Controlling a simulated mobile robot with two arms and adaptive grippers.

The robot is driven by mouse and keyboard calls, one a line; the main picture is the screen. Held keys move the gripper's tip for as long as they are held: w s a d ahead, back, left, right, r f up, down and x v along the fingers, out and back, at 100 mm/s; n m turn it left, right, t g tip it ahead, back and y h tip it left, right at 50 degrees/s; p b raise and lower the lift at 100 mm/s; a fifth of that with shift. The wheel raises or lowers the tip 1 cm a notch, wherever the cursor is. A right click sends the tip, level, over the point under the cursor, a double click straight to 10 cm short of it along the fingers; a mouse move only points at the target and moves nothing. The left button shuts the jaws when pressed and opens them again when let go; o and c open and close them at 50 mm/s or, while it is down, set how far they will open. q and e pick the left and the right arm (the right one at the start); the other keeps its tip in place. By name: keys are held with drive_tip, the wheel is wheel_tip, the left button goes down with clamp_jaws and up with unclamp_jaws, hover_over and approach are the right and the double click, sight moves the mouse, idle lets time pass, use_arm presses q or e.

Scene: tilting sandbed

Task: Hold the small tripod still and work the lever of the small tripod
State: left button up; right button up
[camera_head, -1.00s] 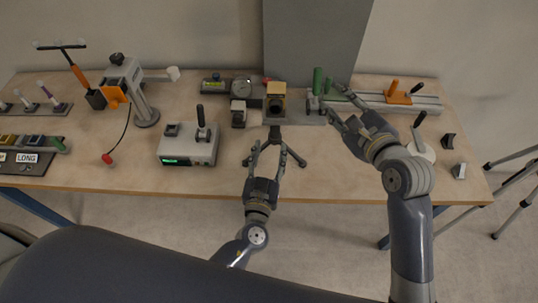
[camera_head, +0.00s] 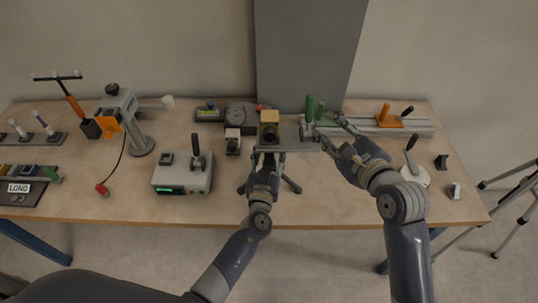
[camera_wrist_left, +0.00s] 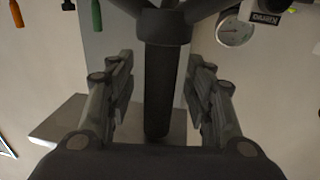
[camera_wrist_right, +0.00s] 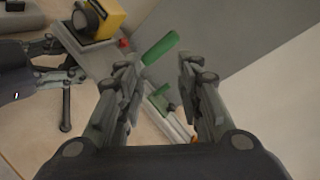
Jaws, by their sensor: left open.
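In the left wrist view the dark column (camera_wrist_left: 158,90) lies between the open fingers, with a gap on both sides. My right gripper (camera_head: 337,134) is open and empty, to the right of the tripod. In the right wrist view a green handle (camera_wrist_right: 160,47) shows beyond its fingers.
A rail with an orange block (camera_head: 388,118) lies to the right. A white-based lever (camera_head: 414,175) stands near the right edge. A grey box with a lever (camera_head: 183,174) and a dial gauge (camera_head: 236,115) are left of the tripod. A grey panel (camera_head: 308,50) stands behind.

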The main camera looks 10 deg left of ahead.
use_arm(q)
clamp_jaws()
use_arm(e)
drive_tip(key=c, duration=0.4)
drive_tip(key=shift+w+f, duration=0.15)
drive_tip(key=shift+w, duration=0.15)
clamp_jaws()
use_arm(q)
drive_tip(key=shift+f, duration=0.1)
use_arm(e)
drive_tip(key=w+d+f+n+g+y, duration=0.1)
drive_tip(key=w+d+f+n+g, duration=0.25)
drive_tip(key=w, duration=0.25)
drive_tip(key=w+d+f+n+g+y, duration=0.1)
drive_tip(key=w+d+f+n+g, duration=0.1)
drive_tip(key=w+f+n, duration=0.4)
use_arm(q)
drive_tip(key=shift+d, duration=0.1)
use_arm(e)
wheel_tip(320, 180, up, 7)
drive_tip(key=w+n+g+y, duration=0.1)
drive_tip(key=n+g+y, duration=0.2)
drive_tip(key=y, duration=0.2)
drive_tip(key=shift+w+d+f+n, duration=0.2)
drive_tip(key=shift+w+d+n, duration=0.05)
drive_tip(key=shift+n, duration=0.1)
use_arm(q)
drive_tip(key=shift+f, duration=0.1)
